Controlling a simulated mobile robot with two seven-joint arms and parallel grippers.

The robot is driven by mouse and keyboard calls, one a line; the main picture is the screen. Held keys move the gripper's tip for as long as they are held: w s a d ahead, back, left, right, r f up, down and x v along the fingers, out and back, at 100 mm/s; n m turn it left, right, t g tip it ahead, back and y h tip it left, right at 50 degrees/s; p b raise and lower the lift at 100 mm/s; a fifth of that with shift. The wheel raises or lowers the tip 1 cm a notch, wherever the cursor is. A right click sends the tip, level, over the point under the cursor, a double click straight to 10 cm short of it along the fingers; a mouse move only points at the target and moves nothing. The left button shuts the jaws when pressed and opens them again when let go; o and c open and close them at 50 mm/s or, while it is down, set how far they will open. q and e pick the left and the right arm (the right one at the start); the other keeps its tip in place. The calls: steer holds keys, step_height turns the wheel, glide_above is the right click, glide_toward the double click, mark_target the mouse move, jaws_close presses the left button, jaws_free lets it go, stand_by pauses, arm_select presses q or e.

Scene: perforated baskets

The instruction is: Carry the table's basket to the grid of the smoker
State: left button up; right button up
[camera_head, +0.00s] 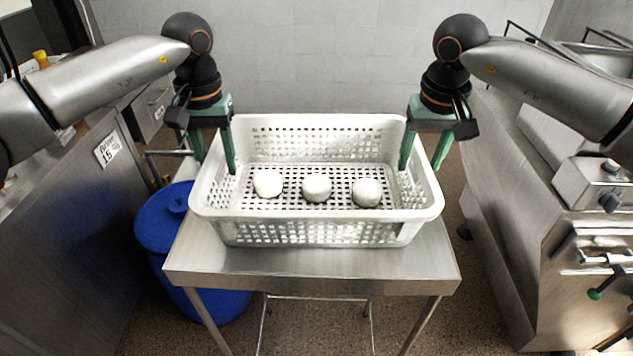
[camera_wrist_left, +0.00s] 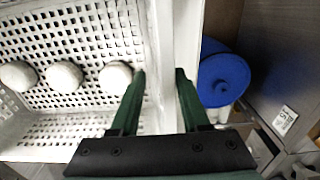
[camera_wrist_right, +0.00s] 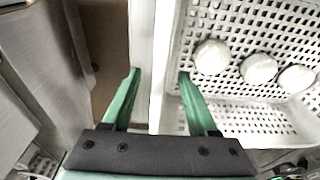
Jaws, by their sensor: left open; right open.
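A white perforated basket (camera_head: 320,232) stands on the steel table (camera_head: 310,268) with three round whitish pieces (camera_head: 317,187) in a row on its floor. My left gripper (camera_head: 216,168) is open over the basket's left side wall, one green finger outside and one inside; the left wrist view shows the wall (camera_wrist_left: 165,60) between the fingers. My right gripper (camera_head: 421,165) is open over the right side wall in the same way, and the right wrist view shows that wall (camera_wrist_right: 160,60) between its fingers. The smoker's grid cannot be made out.
A blue lidded bin (camera_head: 165,232) stands on the floor at the table's left. Steel cabinets (camera_head: 75,230) line the left side. Steel equipment with knobs (camera_head: 590,185) stands on the right. A tiled wall (camera_head: 320,60) closes the back.

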arm_select(q)
jaws_close()
arm_select(e)
steer(key=c, duration=0.8)
arm_select(q)
steer(key=shift+d, duration=0.1)
arm_select(e)
steer(key=shift+a, duration=0.1)
jaws_close()
